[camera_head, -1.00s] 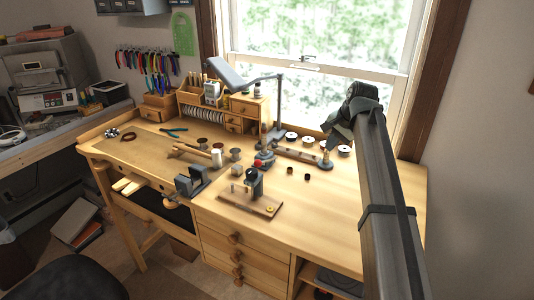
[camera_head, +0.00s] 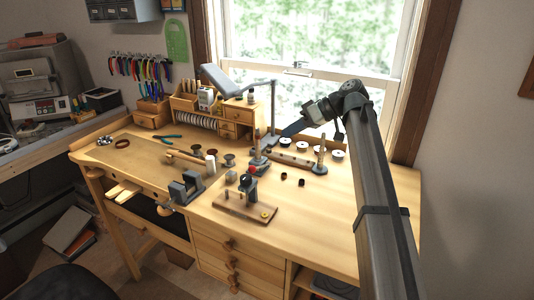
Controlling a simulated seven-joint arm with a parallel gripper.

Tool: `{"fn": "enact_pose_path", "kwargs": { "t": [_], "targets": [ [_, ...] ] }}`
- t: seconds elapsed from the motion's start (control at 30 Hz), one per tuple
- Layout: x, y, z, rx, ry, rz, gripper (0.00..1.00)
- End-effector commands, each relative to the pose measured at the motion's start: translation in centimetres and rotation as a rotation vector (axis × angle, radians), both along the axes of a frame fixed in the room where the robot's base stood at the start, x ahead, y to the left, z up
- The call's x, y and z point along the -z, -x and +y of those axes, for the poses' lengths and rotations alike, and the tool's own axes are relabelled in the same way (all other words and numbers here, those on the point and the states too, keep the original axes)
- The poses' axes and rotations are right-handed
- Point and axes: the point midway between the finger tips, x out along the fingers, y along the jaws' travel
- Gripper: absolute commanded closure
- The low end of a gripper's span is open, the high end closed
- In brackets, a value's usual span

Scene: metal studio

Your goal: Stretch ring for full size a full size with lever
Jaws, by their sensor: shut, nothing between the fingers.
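My gripper (camera_head: 286,133) points down and left from the arm's end, in front of the window and above the back of the workbench. It looks shut and empty. A small dark device (camera_head: 247,185) with an upright part stands on a wooden base near the bench's front edge. A small gold ring (camera_head: 265,215) lies on the right end of that base. A grey stand with a red part (camera_head: 254,169) is just behind the device. I cannot tell for sure which of these is the ring stretcher or its lever. My gripper is well apart from all of them.
A tapered post (camera_head: 320,156) and several white-topped discs (camera_head: 303,144) stand at the back. A lamp (camera_head: 233,81) rises near my gripper. A vise (camera_head: 185,186) is at the front. The bench's right side is clear.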

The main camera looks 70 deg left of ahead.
Motion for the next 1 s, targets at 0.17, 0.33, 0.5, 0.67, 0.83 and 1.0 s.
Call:
{"fn": "enact_pose_path", "kwargs": {
  "t": [0.17, 0.33, 0.5, 0.67, 0.83, 1.0],
  "targets": [
    [0.9, 1.2, 0.5, -0.004, -0.003, -0.002, 1.00],
    [2.6, 3.3, 1.3, -0.003, -0.001, -0.002, 1.00],
    [4.3, 5.5, 2.3, -0.003, -0.001, -0.002, 1.00],
    [5.9, 7.5, 3.2, -0.002, 0.000, -0.002, 1.00],
    [7.9, 8.2, 2.5, 0.000, -0.001, -0.002, 1.00],
    [9.0, 8.7, 2.2, -0.001, -0.001, -0.002, 1.00]
  ]
}}
